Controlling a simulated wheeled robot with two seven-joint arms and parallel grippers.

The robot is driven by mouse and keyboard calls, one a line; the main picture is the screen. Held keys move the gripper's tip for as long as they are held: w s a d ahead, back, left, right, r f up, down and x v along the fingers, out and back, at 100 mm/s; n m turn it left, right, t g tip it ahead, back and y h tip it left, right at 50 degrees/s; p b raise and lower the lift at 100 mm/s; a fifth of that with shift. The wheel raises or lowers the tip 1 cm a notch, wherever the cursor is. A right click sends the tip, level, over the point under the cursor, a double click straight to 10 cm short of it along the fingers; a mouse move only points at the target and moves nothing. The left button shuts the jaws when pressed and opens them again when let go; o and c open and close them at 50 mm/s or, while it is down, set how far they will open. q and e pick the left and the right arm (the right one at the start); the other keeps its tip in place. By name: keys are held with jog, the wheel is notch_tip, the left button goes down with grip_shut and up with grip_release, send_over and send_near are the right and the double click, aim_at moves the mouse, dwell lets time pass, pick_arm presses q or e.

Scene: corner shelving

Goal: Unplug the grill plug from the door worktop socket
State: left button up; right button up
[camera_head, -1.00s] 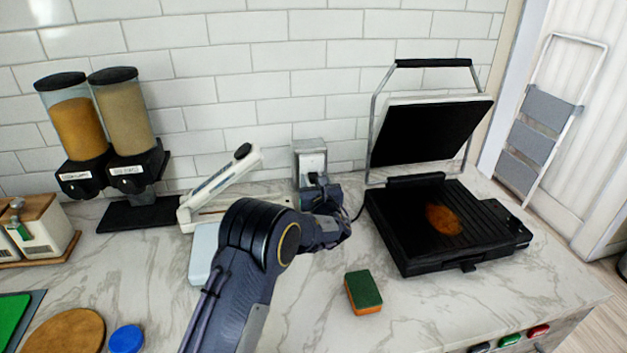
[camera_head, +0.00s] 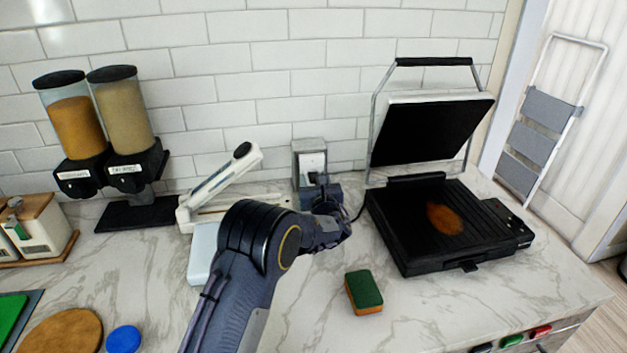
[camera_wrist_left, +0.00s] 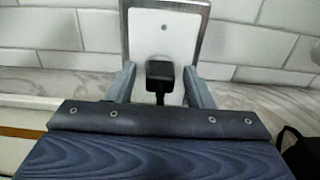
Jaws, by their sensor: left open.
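The worktop socket (camera_head: 311,158) is a grey metal box with a white face, standing against the tiled wall left of the grill (camera_head: 450,222). In the left wrist view its white plate (camera_wrist_left: 165,38) fills the upper middle. The black grill plug (camera_wrist_left: 160,72) sits at the plate, with its cable running down from it. My left gripper (camera_wrist_left: 160,85) is open, with one finger on each side of the plug and a gap on both sides. In the head view my left gripper (camera_head: 318,185) is in front of the socket and partly hides the plug. My right gripper is not in view.
A white slicer-like device (camera_head: 222,185) stands just left of my gripper. A green and orange sponge (camera_head: 364,291) lies on the worktop in front. Two dispensers (camera_head: 105,130) stand at the left. The grill lid is raised, and a brown piece (camera_head: 443,218) lies on its plate.

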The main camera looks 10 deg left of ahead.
aim_at(315, 181)
pick_arm(q)
grip_shut()
dwell(0.3)
jog(key=shift+s+d+f, duration=0.1)
jog(key=shift+s, duration=0.05)
jog(key=shift+s+d, duration=0.1)
jog(key=shift+s, duration=0.1)
jog(key=shift+b+v, duration=0.9)
jog(key=shift+v, duration=1.75)
